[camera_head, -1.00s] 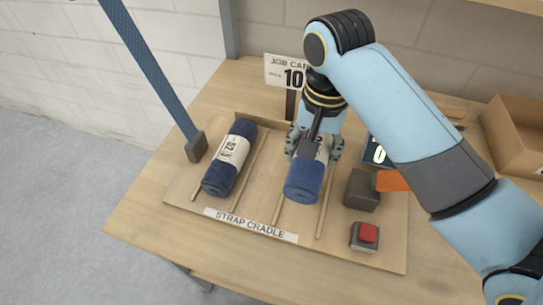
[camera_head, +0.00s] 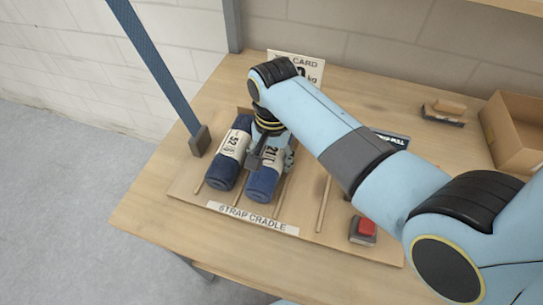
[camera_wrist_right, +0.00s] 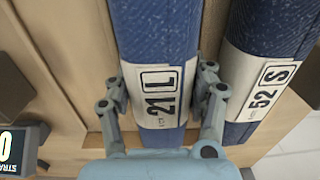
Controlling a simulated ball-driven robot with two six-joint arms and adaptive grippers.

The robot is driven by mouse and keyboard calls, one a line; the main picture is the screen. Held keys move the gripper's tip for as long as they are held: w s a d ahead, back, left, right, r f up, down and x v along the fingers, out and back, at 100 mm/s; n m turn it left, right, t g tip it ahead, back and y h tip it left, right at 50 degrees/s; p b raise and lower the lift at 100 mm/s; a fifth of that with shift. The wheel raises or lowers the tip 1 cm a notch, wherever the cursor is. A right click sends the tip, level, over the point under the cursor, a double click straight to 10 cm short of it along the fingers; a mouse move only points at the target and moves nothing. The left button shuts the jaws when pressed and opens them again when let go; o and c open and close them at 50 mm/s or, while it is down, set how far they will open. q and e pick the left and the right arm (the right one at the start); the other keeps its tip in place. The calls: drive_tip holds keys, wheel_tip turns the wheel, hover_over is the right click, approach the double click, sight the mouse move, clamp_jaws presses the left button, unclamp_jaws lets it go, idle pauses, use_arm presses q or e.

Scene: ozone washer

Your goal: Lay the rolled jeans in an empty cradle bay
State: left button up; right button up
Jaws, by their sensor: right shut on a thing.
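The rolled jeans, a blue denim roll with a white "21 L" band (camera_head: 262,182), are between the fingers of my right gripper (camera_head: 270,157). In the right wrist view the fingers (camera_wrist_right: 162,105) sit either side of the band on this roll (camera_wrist_right: 155,40). A second blue roll marked "52 S" (camera_head: 225,170) lies in the left bay of the wooden strap cradle (camera_head: 335,232), close beside the held roll. The held roll is low over the bay beside it; I cannot tell whether it touches the board. Thin wooden rods (camera_head: 324,203) divide the bays. My left gripper is not in view.
A blue strap with a dark end block (camera_head: 199,140) hangs at the left. A red button (camera_head: 366,226) is on the board's right. A job card (camera_head: 305,67) stands behind. A cardboard box (camera_head: 515,135) is at the far right. The bays right of the held roll look clear.

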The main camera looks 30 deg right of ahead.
sight(272, 153)
drive_tip(key=shift+f, duration=0.15)
drive_tip(key=o, duration=1.5)
wheel_tip(272, 153, up, 12)
drive_tip(key=shift+s+r+b, duration=0.15)
drive_tip(key=shift+r+b, duration=0.05)
drive_tip(key=shift+b, duration=0.2)
drive_tip(key=shift+d, duration=0.1)
